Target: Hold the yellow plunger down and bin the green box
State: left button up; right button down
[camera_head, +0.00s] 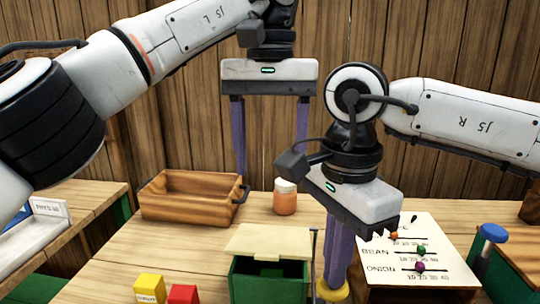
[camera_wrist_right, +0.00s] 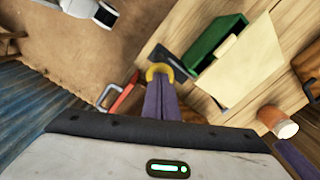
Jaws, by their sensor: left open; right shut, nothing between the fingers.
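The yellow plunger (camera_head: 331,291) stands at the front, just right of an open green bin (camera_head: 268,285); it also shows in the right wrist view (camera_wrist_right: 158,71). The bin's cream lid (camera_head: 268,242) is raised at the back. A green patch shows inside the bin; I cannot tell whether it is a separate green box. My right gripper (camera_head: 334,282) is shut and empty, its fingertips at the plunger's yellow top, seemingly touching it. How far the plunger is down I cannot tell. My left gripper (camera_head: 270,165) is open and empty, above and behind the bin.
A yellow block (camera_head: 149,289) and a red block (camera_head: 183,294) sit at the front left. A wooden tray (camera_head: 185,207) and an orange jar (camera_head: 285,202) stand behind. A slider board (camera_head: 408,250) and a blue-topped post (camera_head: 492,233) are at the right. The table's middle left is clear.

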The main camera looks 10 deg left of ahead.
notch_tip(320, 180, up, 7)
jog(key=p, duration=0.5)
dwell(0.3)
